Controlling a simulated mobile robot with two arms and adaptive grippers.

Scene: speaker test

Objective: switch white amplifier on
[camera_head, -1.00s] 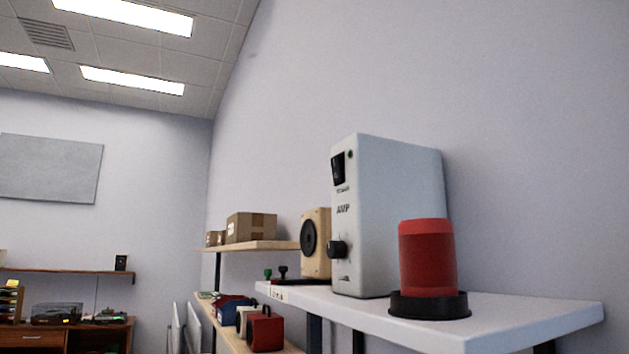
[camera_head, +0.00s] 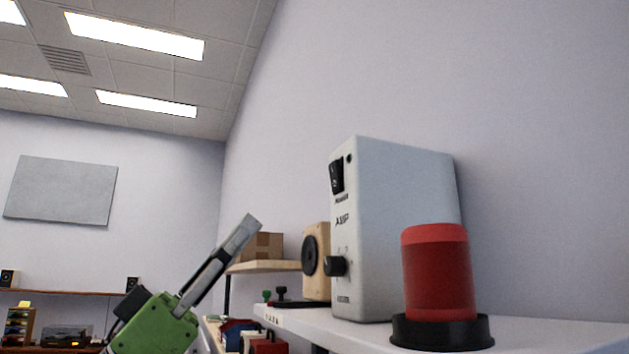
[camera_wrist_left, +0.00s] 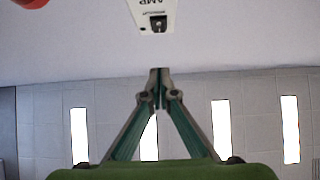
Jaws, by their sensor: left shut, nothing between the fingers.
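The white amplifier (camera_head: 410,230) stands upright on a white shelf, its front facing left. Its front has a black power switch (camera_head: 336,177) near the top, a small dark indicator beside it, an AMP label and a black knob (camera_head: 335,266). My left gripper (camera_head: 250,222), with a green body, is shut and empty, pointing up and right, apart from the amplifier and left of it. In the left wrist view the shut fingertips (camera_wrist_left: 159,75) show below the upside-down amplifier front, with its switch (camera_wrist_left: 158,24) near the top edge. My right gripper is not in view.
A red cylinder on a black base (camera_head: 440,275) stands at the right on the white shelf (camera_head: 530,335). A wooden speaker (camera_head: 317,240) is behind the amplifier's left side. A cardboard box (camera_head: 263,246) sits on a wooden shelf. The wall above is bare.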

